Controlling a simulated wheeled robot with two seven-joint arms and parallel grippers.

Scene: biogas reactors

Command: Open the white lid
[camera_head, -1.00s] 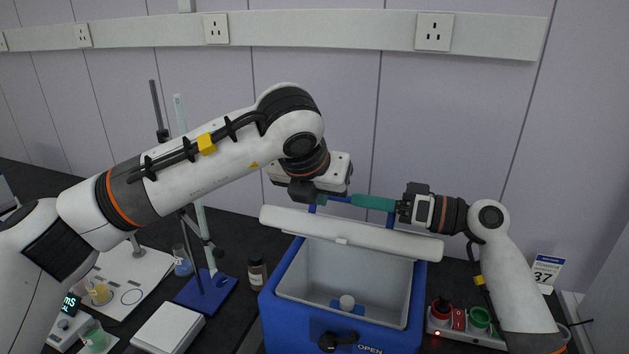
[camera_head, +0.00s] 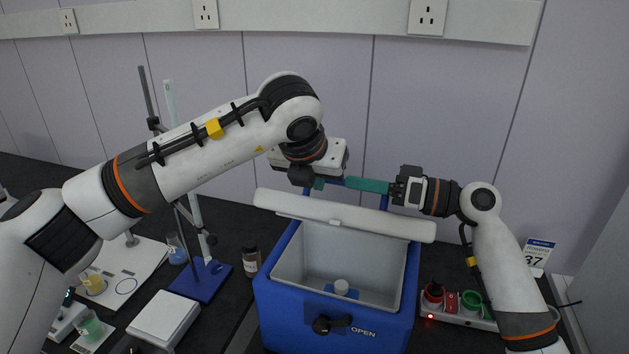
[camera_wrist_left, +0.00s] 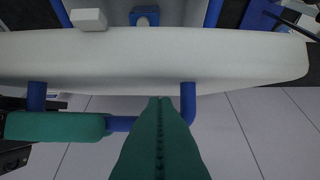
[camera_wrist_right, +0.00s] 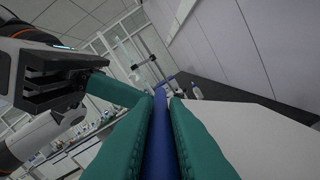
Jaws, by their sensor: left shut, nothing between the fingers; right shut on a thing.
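The white lid (camera_head: 345,215) stands raised at the back of the blue box (camera_head: 385,325), seen nearly edge-on, and the box's grey inside is exposed. In the left wrist view the lid (camera_wrist_left: 150,62) spans the picture. A blue bar handle (camera_wrist_left: 188,102) stands out from its far side. My right gripper (camera_head: 352,184) is shut on this handle with its green fingers; the right wrist view shows the blue bar (camera_wrist_right: 161,135) between them. My left gripper (camera_head: 319,184) is shut and empty beside the handle; its closed fingers also show in the left wrist view (camera_wrist_left: 159,100).
A small white-capped item (camera_head: 341,287) sits inside the box. A power strip (camera_head: 455,310) is at the right. A brown bottle (camera_head: 251,261), a blue stand base (camera_head: 203,282) and a white device (camera_head: 165,317) are at the left. The wall is close behind.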

